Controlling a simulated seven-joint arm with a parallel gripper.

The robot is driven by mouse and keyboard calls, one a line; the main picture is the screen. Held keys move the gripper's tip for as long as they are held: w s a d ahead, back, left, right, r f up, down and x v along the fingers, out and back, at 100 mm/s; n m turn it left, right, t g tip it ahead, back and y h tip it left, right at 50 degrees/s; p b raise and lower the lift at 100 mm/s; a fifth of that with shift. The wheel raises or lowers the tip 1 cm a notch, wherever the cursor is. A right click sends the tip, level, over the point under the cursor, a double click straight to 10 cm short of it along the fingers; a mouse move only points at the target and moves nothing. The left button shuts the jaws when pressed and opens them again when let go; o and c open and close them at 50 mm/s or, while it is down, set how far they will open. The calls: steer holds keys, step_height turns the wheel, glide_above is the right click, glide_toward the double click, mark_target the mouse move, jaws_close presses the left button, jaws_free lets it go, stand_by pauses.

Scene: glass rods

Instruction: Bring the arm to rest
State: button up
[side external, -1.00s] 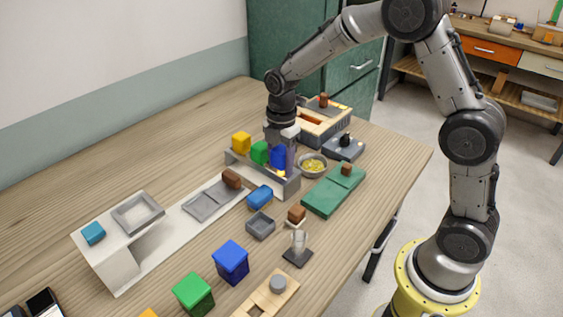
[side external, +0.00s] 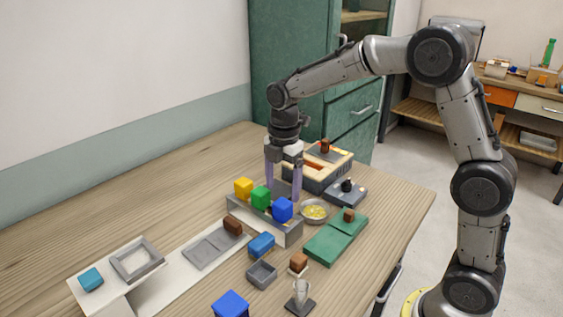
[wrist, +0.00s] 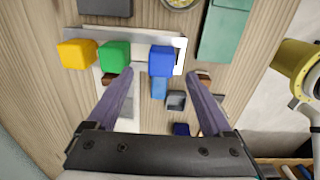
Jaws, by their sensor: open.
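My gripper (side external: 284,190) is open and empty, with its two purple-grey fingers pointing down. In the side external view it hangs over the far side of a grey holder (side external: 292,236) that carries a yellow cube (side external: 243,187), a green cube (side external: 261,197) and a blue cube (side external: 282,209) in a row. Whether a finger touches the holder cannot be told.
Close by are a bowl with yellow contents (side external: 315,211), a green board (side external: 335,238), a dark box with a knob (side external: 348,193) and a beige machine (side external: 310,172). A grey tray (side external: 261,275) and a small glass on a stand (side external: 301,292) are nearer. The wooden table's back left is clear.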

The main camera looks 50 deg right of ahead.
step_height(320, 180, up, 12)
steer(key=s+t, duration=0.2)
steer(key=s, duration=0.1)
steer(key=s+r+m+t, duration=0.1)
steer(key=s+r+m, duration=0.15)
steer(key=s, duration=0.65)
steer(key=s+f+m+t, duration=0.1)
steer(key=s+f+m, duration=0.2)
steer(key=s+m, duration=0.4)
steer(key=s+f+m+t, duration=0.1)
steer(key=s+f+m, duration=0.3)
steer(key=s+m, duration=0.2)
steer(key=shift+s+a+m, duration=0.2)
steer(key=shift+s+m, duration=0.2)
steer(key=shift+m, duration=0.85)
